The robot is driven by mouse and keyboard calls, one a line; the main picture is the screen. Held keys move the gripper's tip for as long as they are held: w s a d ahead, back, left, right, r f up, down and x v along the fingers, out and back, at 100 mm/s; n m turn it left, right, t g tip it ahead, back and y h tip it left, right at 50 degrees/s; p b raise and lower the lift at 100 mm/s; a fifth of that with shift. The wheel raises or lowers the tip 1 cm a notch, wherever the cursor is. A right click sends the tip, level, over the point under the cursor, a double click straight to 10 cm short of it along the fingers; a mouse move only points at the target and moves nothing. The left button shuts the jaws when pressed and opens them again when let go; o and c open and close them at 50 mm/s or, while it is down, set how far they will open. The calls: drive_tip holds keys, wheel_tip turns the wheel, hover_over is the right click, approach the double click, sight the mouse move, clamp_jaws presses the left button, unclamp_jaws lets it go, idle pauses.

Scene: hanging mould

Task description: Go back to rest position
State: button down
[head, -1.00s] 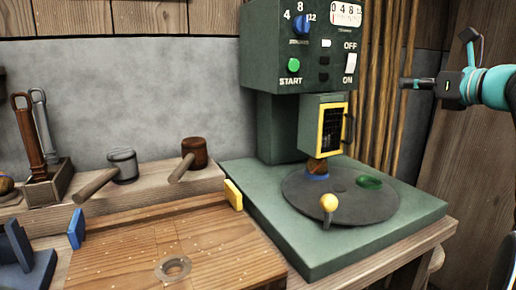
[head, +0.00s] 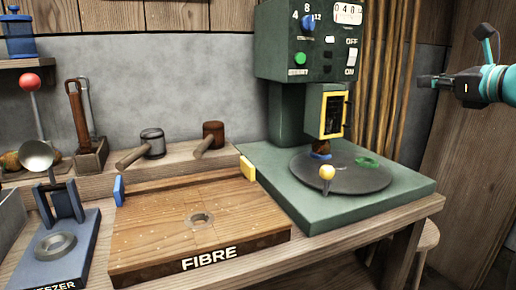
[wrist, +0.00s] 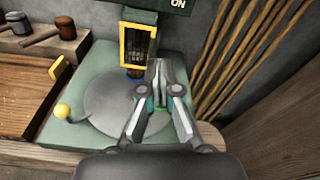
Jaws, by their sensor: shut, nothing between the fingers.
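My gripper (head: 428,81) is at the right of the head view, in the air to the right of the green machine (head: 290,115). It is shut and empty, and it points left toward the bamboo poles. In the wrist view my gripper (wrist: 158,66) has its fingers together, above the machine's round dark turntable (wrist: 112,104). The fingers hide part of the turntable's right side there. Nothing touches my gripper in either view.
The machine's base (head: 400,190) carries a yellow-knobbed handle (head: 327,172). Bamboo poles (head: 385,70) stand behind. The wooden FIBRE board (head: 150,230), two mallets (head: 152,142) and a blue press (head: 68,240) are at left. A stool (head: 428,236) stands at lower right.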

drive_tip(key=s+a+f+n+g+h, duration=0.1)
drive_tip(key=s+f+n+g+h, duration=0.3)
drive_tip(key=f, duration=0.7)
drive_tip(key=s+a+f+n+g, duration=0.1)
drive_tip(key=s+f+n+g, duration=0.1)
drive_tip(key=f+n, duration=0.65)
drive_tip(key=s+a+f+n+g+h, duration=0.1)
drive_tip(key=s+a+f+n+g, duration=0.1)
drive_tip(key=s+a+f+n, duration=0.6)
drive_tip(key=s+a+f+n+g+h, duration=0.1)
drive_tip(key=s+a+f+n+g, duration=0.1)
drive_tip(key=s+a+f+n, duration=0.6)
drive_tip(key=shift+s+a+f+p, duration=0.45)
drive_tip(key=shift+s+a, duration=1.35)
drive_tip(key=shift+s, duration=0.95)
